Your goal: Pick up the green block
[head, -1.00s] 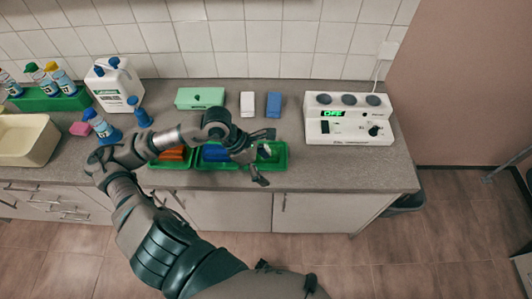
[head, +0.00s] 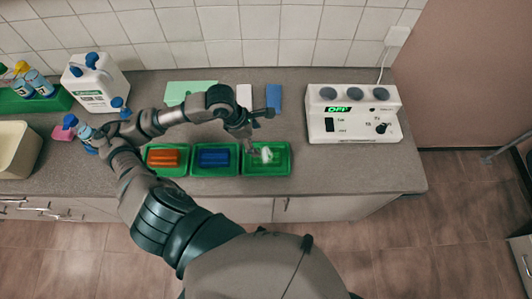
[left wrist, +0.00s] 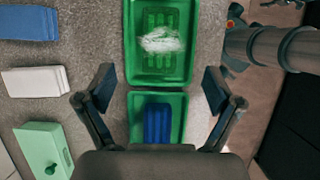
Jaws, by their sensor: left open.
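The green block (head: 266,154) lies in the right-hand green tray (head: 286,160) on the counter. It also shows in the left wrist view (left wrist: 160,18), ridged, with a blurry white patch across its middle. My left gripper (head: 262,131) is open and empty, above the counter by the back edge of that tray. In the left wrist view its two fingers (left wrist: 158,85) stand wide apart, with the green block ahead of them and not between them. My right gripper is not in view.
An orange block (head: 163,158) and a blue block (head: 214,158) lie in neighbouring green trays. Behind are a pale green box (head: 183,91), a white block (head: 244,94) and another blue block (head: 274,97). A white device (head: 352,125) stands right; bottles stand left.

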